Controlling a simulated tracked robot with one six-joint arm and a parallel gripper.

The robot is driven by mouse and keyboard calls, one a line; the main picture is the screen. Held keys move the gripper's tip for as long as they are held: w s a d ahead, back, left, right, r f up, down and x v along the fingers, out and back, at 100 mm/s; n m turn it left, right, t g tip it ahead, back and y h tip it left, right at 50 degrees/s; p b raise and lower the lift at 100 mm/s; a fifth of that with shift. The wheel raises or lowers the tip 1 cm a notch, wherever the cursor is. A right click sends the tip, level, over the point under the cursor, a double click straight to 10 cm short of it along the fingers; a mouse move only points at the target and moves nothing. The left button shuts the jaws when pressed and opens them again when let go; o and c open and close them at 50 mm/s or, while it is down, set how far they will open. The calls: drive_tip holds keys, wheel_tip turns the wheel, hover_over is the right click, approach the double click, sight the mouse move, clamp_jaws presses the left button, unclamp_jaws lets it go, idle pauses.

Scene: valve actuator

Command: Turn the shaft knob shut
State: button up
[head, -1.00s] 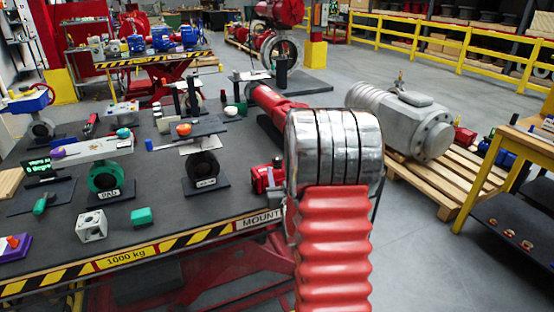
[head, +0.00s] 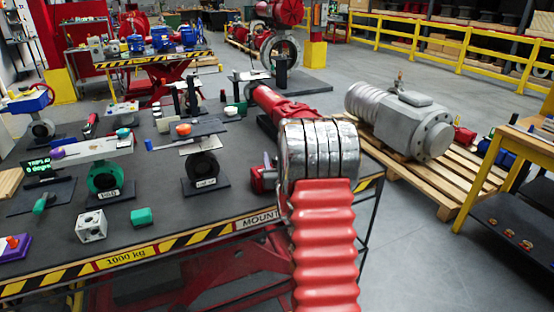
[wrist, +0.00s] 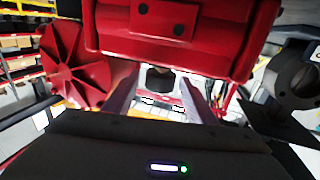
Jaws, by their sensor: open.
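My gripper (wrist: 160,98) is open in the wrist view, its two fingers apart. A dark round stub (wrist: 159,79) shows beyond and between the fingers, below a large red housing (wrist: 180,28). I cannot tell whether this stub is the shaft knob or whether the fingers touch it. A red finned wheel (wrist: 72,65) is to the left of the fingers. In the head view my own arm hides the gripper. The red actuator (head: 280,108) lies on the table behind my arm, partly hidden. A small red part (head: 263,179) shows just left of my arm.
The dark table (head: 165,220) holds a black valve (head: 201,167) with an orange knob (head: 184,129) and a green valve (head: 104,175). A dark ring-shaped body (wrist: 298,75) stands close on the right in the wrist view. A grey actuator (head: 405,120) lies on a pallet at right.

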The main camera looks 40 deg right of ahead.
drive_tip(key=shift+c, duration=0.2)
drive_tip(key=c, duration=1)
drive_tip(key=shift+a+m+g+h, duration=0.1)
drive_tip(key=shift+m+g+h, duration=0.55)
drive_tip(key=shift+h, duration=0.25)
drive_tip(key=shift+m+g+h, duration=2.6)
drive_tip(key=shift+m+g, duration=0.05)
drive_tip(key=shift+g, duration=0.5)
drive_tip(key=shift+w+m+g+h, duration=0.1)
drive_tip(key=shift+m+g+h, duration=0.35)
drive_tip(key=shift+m+g, duration=1.45)
drive_tip(key=shift+m+g+h, duration=0.45)
drive_tip(key=shift+m+g, duration=0.65)
drive_tip(key=shift+g, duration=1.5)
drive_tip(key=o, duration=1)
